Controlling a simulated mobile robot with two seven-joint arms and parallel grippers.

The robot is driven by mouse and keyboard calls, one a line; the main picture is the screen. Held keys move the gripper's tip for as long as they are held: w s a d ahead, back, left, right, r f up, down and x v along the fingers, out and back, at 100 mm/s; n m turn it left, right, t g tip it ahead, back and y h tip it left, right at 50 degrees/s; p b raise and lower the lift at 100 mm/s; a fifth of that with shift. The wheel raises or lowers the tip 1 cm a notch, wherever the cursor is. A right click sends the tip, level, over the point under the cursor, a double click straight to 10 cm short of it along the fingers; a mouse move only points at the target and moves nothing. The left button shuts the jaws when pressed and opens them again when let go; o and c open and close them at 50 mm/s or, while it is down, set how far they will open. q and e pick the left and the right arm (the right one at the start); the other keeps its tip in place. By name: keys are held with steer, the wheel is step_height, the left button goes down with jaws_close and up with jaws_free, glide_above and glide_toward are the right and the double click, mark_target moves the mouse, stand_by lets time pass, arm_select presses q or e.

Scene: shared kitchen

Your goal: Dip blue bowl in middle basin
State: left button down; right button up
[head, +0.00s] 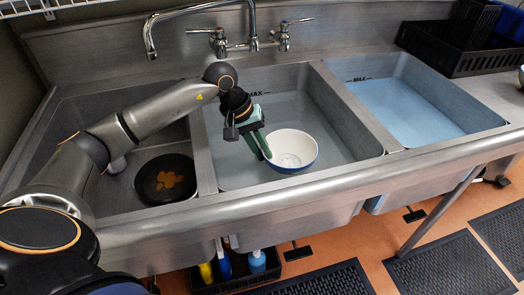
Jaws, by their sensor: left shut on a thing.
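The blue bowl (292,149) has a white inside and a dark blue outside. It is at or over the front part of the middle basin (340,128), with its opening facing up and slightly tilted. My left gripper (263,146) reaches in from the left, and its green fingers are shut on the bowl's left rim. I cannot tell whether the bowl touches the liquid in the basin. My right gripper is not in view.
The left basin holds a dark pan (151,186) with brown residue. The right basin (407,108) holds blue liquid. A faucet (252,25) rises behind the middle basin. A black rack (450,45) stands at the back right. Bottles (256,262) sit in a crate below.

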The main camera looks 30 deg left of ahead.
arm_select(q)
step_height(320, 180, up, 15)
steer(key=p, duration=1.3)
steer(key=shift+s+d+r, duration=0.2)
steer(key=shift+s+d, duration=0.35)
steer(key=shift+d, duration=0.1)
steer(key=shift+s+d+r, duration=0.25)
steer(key=shift+s+d, duration=0.25)
steer(key=shift+d, duration=0.1)
steer(key=shift+s+d+r, duration=0.2)
steer(key=shift+s+d, duration=0.35)
steer(key=shift+d, duration=0.1)
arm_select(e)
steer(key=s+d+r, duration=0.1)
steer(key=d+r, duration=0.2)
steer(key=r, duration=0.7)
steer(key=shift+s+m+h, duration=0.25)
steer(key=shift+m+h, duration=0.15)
